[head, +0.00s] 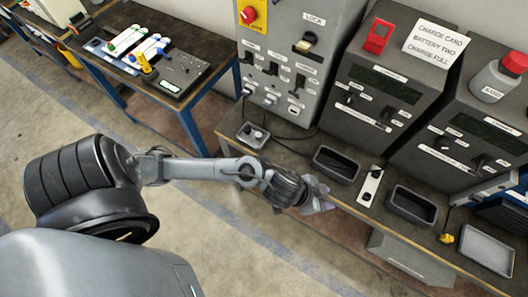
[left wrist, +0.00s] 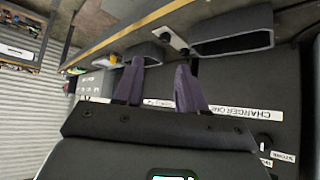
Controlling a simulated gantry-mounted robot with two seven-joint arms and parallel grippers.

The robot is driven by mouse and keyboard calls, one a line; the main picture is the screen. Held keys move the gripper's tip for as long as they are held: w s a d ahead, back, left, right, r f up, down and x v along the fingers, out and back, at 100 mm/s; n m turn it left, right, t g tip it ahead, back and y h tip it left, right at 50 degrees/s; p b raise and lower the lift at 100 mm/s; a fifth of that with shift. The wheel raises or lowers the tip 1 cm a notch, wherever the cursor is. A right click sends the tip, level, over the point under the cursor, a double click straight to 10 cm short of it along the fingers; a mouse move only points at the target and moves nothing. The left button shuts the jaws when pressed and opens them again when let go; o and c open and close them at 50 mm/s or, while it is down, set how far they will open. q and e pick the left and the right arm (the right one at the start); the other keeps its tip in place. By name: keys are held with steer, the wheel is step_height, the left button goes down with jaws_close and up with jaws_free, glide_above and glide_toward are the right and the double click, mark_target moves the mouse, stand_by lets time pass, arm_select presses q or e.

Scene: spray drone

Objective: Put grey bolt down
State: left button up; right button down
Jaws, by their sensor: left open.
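My left gripper (head: 318,202) hangs at the front edge of the bench, just below the left dark tray (head: 337,163). In the left wrist view its two purple fingers (left wrist: 158,85) stand apart with nothing visible between them. I cannot make out a grey bolt for certain in either view. A small grey box (head: 253,135) with small round pieces on it sits on the bench at the left, too small to tell what they are. My right gripper is not in view.
A second dark tray (head: 411,205) and a white switch plate (head: 370,186) are on the bench. A light grey tray (head: 487,250) and a yellow item (head: 446,238) are farther right. Grey machines (head: 385,85) stand behind. Floor lies open in front.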

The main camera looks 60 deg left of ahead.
arm_select(q)
steer(key=s+a+f+n+g+y, duration=0.2)
steer(key=s+a+g+y, duration=0.1)
steer(key=s+a, duration=0.7)
steer(key=s+g, duration=0.1)
steer(key=s, duration=0.3)
steer(key=shift+f+g, duration=0.25)
steer(key=shift+g, duration=0.05)
steer(key=shift+w+a, duration=0.1)
step_height(320, 180, up, 25)
steer(key=p, duration=2.4)
steer(key=shift+f+p, duration=0.15)
steer(key=shift+p, duration=0.15)
